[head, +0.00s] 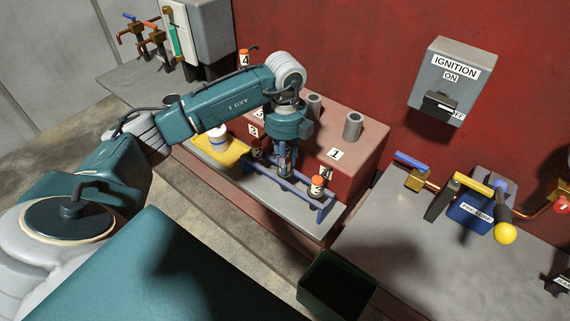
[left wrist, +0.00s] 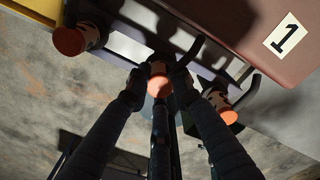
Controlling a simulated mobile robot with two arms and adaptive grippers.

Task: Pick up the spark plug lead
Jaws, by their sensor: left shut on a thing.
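My left gripper (head: 286,172) points down over the blue rack (head: 322,211) in front of the red engine block. Its fingers are shut on a spark plug lead with an orange cap (left wrist: 158,79), between the fingertips in the left wrist view; I cannot read its number. A second orange-capped lead (head: 317,185) stands at the rack's right end and shows in the left wrist view (left wrist: 224,110). A third (head: 256,148) stands at the rack's left end and shows in the left wrist view (left wrist: 70,40). Another, marked 4 (head: 244,58), is at the back. My right gripper is not in view.
The red engine block (head: 363,151) has grey upright tubes (head: 353,126) and number labels. A yellow tray (head: 225,152) with a white container (head: 217,136) lies left of the rack. An open dark bin (head: 336,285) stands in front. Pipes and a lever (head: 497,221) are at right.

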